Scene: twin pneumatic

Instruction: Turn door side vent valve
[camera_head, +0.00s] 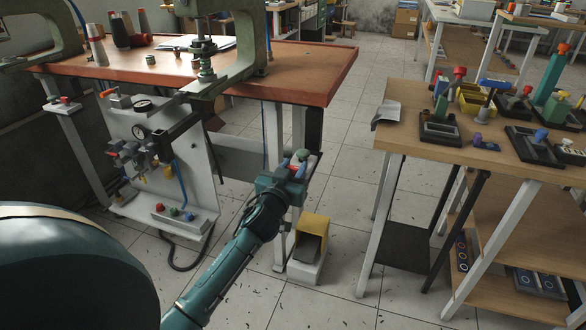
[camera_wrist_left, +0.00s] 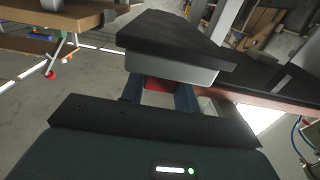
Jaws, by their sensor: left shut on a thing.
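My left gripper (camera_head: 292,166) reaches from the bottom of the head view to the small control box on the post at the right end of the pneumatic bench. Its two blue fingers (camera_wrist_left: 160,92) are shut on a red knob (camera_wrist_left: 160,84), under a grey box with a black top (camera_wrist_left: 172,62) in the left wrist view. A green knob (camera_head: 303,154) sits just beyond the fingers. I cannot tell whether the red knob is turned. A panel (camera_head: 150,150) with gauges and several red-handled valves stands at left. My right gripper is out of view.
The red-edged bench (camera_head: 300,75) carries a green press (camera_head: 235,45). A yellow pedal (camera_head: 314,224) stands on the floor below my gripper. A wooden table (camera_head: 420,145) with several fixtures stands at right. Tiled floor lies free between bench and table.

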